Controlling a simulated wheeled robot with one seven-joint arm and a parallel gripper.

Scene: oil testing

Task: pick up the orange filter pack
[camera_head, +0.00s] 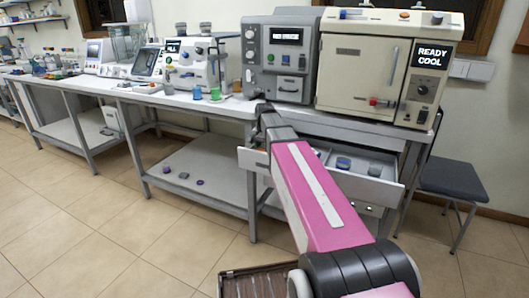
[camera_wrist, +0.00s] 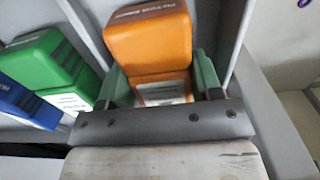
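The orange filter pack (camera_wrist: 150,42) stands in a drawer compartment in the wrist view, its lower part carrying a white label. My gripper (camera_wrist: 160,80) has its two greenish fingers on either side of the pack's lower part, close to its sides. Whether both fingers press on the pack I cannot tell. A green pack (camera_wrist: 42,65) and a blue pack (camera_wrist: 25,105) stand to its left. In the head view my pink arm hides the gripper and the orange pack; the open drawer (camera_head: 375,187) shows to the right of the arm.
A grey divider (camera_wrist: 90,35) lies left of the orange pack, and the drawer wall (camera_wrist: 265,110) lies to its right. The bench (camera_head: 190,100) carries a grey instrument (camera_head: 270,85) and a cream oven (camera_head: 350,75) above the drawer. A dark chair (camera_head: 455,178) stands at right.

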